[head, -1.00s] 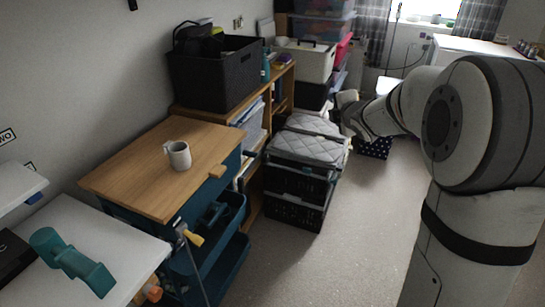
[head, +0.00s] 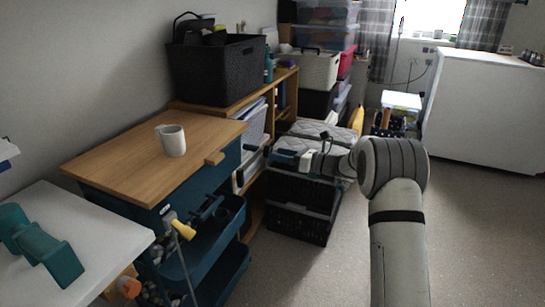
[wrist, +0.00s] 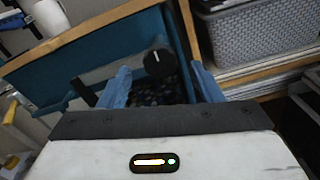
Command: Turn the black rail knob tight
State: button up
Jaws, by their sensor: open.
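The black rail knob (wrist: 158,63) shows in the wrist view as a round dark knob with a small pale mark. It stands against the blue side of the trolley, ahead of my gripper (wrist: 161,84). The two blue fingers are spread wide, one at each side of the knob in the picture, with nothing between them. I cannot tell the gap in depth. In the head view my gripper (head: 278,154) points left toward the wood-topped blue trolley (head: 135,160), in front of the black crates. I cannot make out the knob surely in the head view.
A white mug (head: 173,141) stands on the trolley's wooden top. A black basket (head: 217,72) sits on the shelf behind. Floor at right is clear.

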aim_at(266, 151)
jog(key=shift+x, duration=1.65)
jog(key=shift+c, duration=0.3)
jog(key=c, duration=0.9)
